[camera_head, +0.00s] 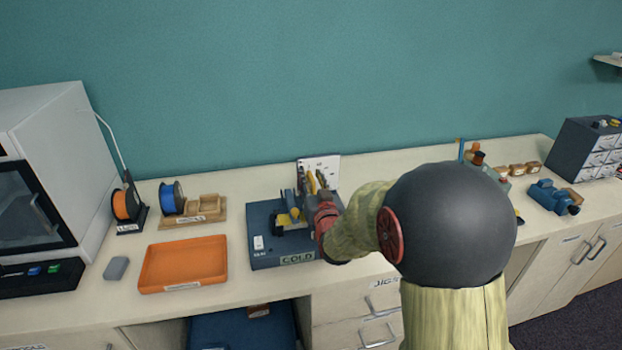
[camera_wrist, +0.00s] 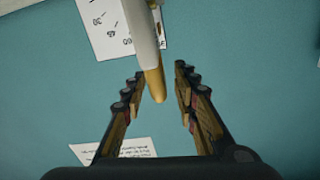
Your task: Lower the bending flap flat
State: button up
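The bending device has a dark blue base (camera_head: 262,222) with a "COLD" label on its front, on the bench left of my arm. A white angle board (camera_head: 331,162) stands behind it; its 30, 45 and 60 marks show in the wrist view (camera_wrist: 104,30). A pale bar with a yellow tip (camera_wrist: 154,84), which seems to be the flap's handle, reaches between my fingers. My gripper (camera_wrist: 159,74) is open, with a gap visible on both sides of the tip. In the head view my gripper (camera_head: 317,187) is over the device's right side and hides part of it, so the flap's angle is unclear.
An orange tray (camera_head: 184,264) and a grey block (camera_head: 116,268) lie to the left. Behind them are an orange spool (camera_head: 124,205) and a blue spool (camera_head: 172,197). A blue vise (camera_head: 552,197) stands far right. The teal wall is close behind.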

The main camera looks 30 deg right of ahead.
jog(key=shift+c, duration=0.8)
grip_shut()
